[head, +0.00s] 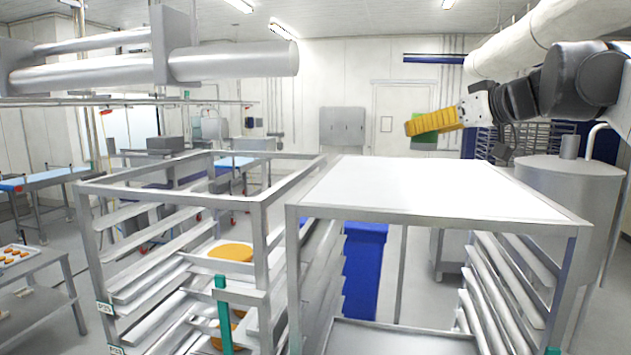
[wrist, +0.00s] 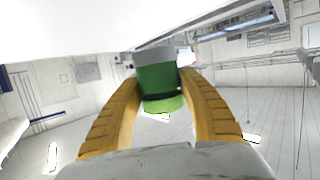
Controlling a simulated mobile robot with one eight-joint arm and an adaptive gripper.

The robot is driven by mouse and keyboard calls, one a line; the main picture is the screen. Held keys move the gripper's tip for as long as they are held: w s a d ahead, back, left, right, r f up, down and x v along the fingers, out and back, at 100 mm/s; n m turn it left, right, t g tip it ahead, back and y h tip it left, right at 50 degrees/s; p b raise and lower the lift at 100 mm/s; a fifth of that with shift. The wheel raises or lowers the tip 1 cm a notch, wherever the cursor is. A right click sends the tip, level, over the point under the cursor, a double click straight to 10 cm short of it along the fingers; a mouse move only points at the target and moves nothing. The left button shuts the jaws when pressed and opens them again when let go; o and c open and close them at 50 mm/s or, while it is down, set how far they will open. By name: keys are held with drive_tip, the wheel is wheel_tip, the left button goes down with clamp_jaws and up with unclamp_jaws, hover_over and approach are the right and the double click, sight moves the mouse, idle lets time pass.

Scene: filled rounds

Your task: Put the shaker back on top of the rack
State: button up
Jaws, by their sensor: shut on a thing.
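The shaker (head: 424,144) is green; the wrist view shows its green body (wrist: 160,82) with a grey band at one end. My gripper (head: 411,128) has yellow fingers, and they are closed on the shaker's sides. In the wrist view the gripper (wrist: 158,92) has one finger on each side of it. The rack (head: 430,190) on the right has a flat, bare white top. In the head view the shaker appears just above the top's far edge, apart from it. How far it stands from the top in depth is hard to tell.
An open-topped rack (head: 262,215) with trays and orange food (head: 231,252) stands left of the white-topped rack. A grey cylindrical vessel (head: 570,190) is at the right. Large pipes (head: 235,60) hang at upper left. A blue bin (head: 364,265) stands behind the racks.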

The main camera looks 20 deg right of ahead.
drive_tip(key=w+a+f, duration=0.2)
drive_tip(key=w+a+f+p, duration=0.1)
drive_tip(key=w+a+f, duration=0.1)
drive_tip(key=a, duration=0.1)
drive_tip(key=w+a+f, duration=0.2)
drive_tip(key=a, duration=0.1)
drive_tip(key=shift+w+p, duration=0.35)
drive_tip(key=shift+w+a+f, duration=0.1)
drive_tip(key=shift+f, duration=0.05)
drive_tip(key=shift+f+p, duration=0.45)
drive_tip(key=shift+f, duration=1.55)
drive_tip(key=shift+f, duration=0.1)
drive_tip(key=o, duration=1.2)
drive_tip(key=shift+c, duration=0.2)
drive_tip(key=shift+s+r, duration=0.2)
drive_tip(key=b+v, duration=0.2)
drive_tip(key=v, duration=0.9)
drive_tip(key=shift+s+r, duration=0.1)
drive_tip(key=shift+s, duration=0.25)
